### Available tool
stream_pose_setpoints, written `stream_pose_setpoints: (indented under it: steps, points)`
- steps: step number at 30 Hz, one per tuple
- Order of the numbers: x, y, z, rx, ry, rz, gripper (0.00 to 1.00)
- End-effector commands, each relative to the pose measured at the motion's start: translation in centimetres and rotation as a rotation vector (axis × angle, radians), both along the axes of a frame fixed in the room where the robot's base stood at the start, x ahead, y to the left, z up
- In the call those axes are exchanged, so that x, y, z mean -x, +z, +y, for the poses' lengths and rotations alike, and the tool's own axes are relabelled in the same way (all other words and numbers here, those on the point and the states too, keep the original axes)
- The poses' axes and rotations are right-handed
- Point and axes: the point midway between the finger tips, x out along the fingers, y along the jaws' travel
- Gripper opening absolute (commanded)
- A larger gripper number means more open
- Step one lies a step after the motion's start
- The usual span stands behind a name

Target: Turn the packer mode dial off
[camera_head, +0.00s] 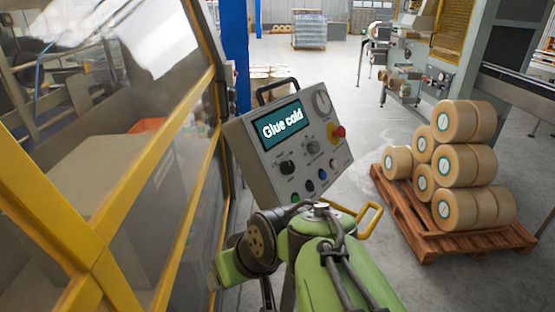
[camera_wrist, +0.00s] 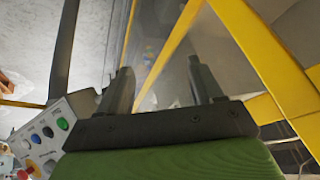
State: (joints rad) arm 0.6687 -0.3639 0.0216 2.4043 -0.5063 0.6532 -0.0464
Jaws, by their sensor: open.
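A grey control panel (camera_head: 240,150) carries a screen reading "Glue cold" (camera_head: 282,125). A black dial (camera_head: 287,167) sits below the screen. A greyer dial (camera_head: 313,147) sits to its right. The labels are too small to read, so I cannot tell which is the mode dial or where it points. In the wrist view, my gripper (camera_wrist: 160,65) is open, with nothing between its fingers. The panel (camera_wrist: 75,104) shows at the lower left there, beside the gripper and apart from the fingers. My fingers are not clearly visible in the head view.
A red stop button (camera_head: 337,132) on yellow and several push buttons share the panel. A yellow-framed glazed guard (camera_head: 150,190) stands close on the left. A wooden pallet (camera_head: 428,240) with tape rolls (camera_head: 462,165) is at right. The floor between is clear.

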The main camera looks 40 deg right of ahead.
Motion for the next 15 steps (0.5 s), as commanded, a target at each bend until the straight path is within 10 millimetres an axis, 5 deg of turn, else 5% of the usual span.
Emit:
stream_pose_setpoints:
  steps: [8, 11, 15]
  points:
    - [-2.9, 1.6, -7.7, -0.197, -0.178, -0.147, 0.66]
    - [-2.8, 3.2, -13.1, -0.298, -0.298, -0.290, 0.66]
    - [0.0, 6.1, -20.7, -0.398, -0.469, -0.540, 0.66]
